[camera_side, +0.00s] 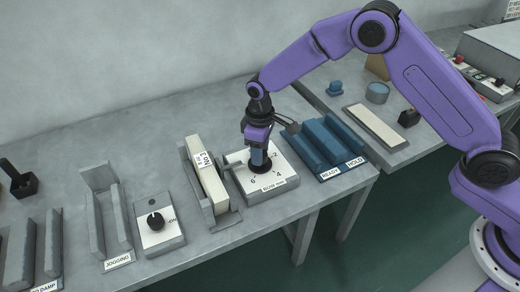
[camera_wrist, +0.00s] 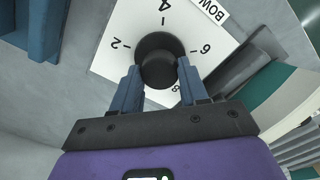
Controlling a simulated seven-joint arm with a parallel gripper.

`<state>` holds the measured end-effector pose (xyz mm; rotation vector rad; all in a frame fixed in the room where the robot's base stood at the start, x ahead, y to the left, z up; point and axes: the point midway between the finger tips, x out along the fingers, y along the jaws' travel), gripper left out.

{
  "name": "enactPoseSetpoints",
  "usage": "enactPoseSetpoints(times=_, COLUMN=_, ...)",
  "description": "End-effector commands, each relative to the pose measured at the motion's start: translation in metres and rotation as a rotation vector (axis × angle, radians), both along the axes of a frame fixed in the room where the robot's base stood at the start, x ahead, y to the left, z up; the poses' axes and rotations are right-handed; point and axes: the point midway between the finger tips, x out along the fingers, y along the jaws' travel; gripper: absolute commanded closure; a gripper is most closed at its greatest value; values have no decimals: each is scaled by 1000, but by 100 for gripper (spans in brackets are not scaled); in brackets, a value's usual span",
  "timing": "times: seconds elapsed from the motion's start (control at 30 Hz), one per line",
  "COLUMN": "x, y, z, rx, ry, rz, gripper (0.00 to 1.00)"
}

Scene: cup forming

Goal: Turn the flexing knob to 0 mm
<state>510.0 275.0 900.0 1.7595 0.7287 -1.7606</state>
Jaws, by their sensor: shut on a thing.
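The black round knob (camera_wrist: 159,58) sits on a white dial plate (camera_wrist: 110,38) in the wrist view, with the numbers 2, 4, 6 and a partly hidden 8 around it. The plate's edge label starts with "BOW". In the side view, the knob's box (camera_side: 285,185) stands near the table's front edge, and the knob is mostly covered by my gripper (camera_side: 262,163). In the wrist view my gripper (camera_wrist: 159,82) has its blue fingers on either side of the knob and is shut on it. I cannot make out a pointer mark; the 0 is not visible.
A cream block in a grey holder (camera_side: 213,190) stands close on the left. A blue grooved rack (camera_side: 325,148) labelled READY and HOLD stands close on the right. Farther left are another knob box (camera_side: 158,235) and a grey channel (camera_side: 108,215) labelled JOGGING.

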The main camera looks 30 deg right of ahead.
Motion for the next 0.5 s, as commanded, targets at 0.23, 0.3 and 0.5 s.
enactPoseSetpoints(times=0.23, x=1, y=0, z=1, rx=1, ry=-2, rz=19, gripper=87)
enactPoseSetpoints(times=0.3, x=1, y=0, z=1, rx=1, ry=-2, rz=19, gripper=87)
enactPoseSetpoints(times=0.5, x=1, y=0, z=1, rx=1, ry=-2, rz=19, gripper=53)
